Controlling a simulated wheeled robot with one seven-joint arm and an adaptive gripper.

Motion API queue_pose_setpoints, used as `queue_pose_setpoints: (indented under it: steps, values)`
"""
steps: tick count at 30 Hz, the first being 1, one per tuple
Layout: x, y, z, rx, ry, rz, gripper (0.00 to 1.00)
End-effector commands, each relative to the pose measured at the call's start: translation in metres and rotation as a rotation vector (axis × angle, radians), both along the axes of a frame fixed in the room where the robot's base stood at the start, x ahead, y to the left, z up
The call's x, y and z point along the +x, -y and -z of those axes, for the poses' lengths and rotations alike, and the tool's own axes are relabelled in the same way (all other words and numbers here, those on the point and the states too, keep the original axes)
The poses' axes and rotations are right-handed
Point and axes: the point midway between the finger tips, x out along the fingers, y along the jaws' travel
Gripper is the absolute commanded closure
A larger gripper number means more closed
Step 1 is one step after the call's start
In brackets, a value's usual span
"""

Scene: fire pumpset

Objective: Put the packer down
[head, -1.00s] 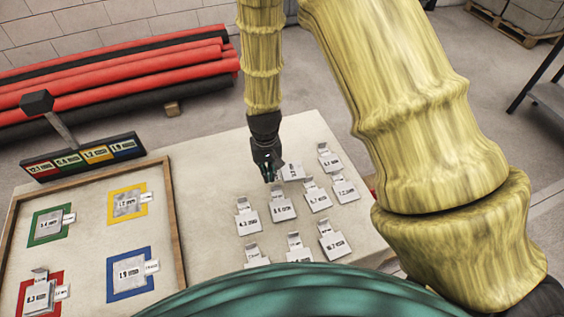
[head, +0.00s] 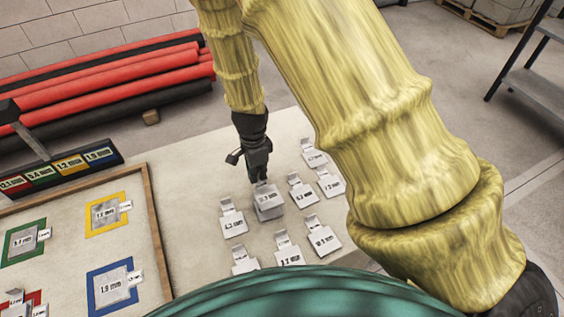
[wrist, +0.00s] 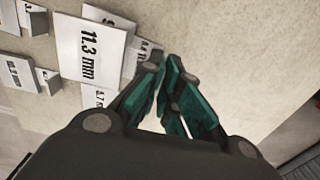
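The packer (head: 268,198) is a grey-white metal plate with a tab at its top end.
Several marked plates lie around it, among them a 4.2 mm plate (head: 233,222) at left. A wood-edged board (head: 160,240) with coloured squares is at left, with a colour label stand (head: 60,168) behind. The table (head: 195,190) is bare between board and plates.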

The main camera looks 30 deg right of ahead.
Motion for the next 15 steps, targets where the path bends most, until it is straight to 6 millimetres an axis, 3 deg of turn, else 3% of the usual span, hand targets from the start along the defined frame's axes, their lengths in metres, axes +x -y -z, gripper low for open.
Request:
queue_pose_setpoints:
  steps: [15]
  values:
    - [0.065, 0.070, 0.013, -0.001, 0.003, 0.009, 1.00]
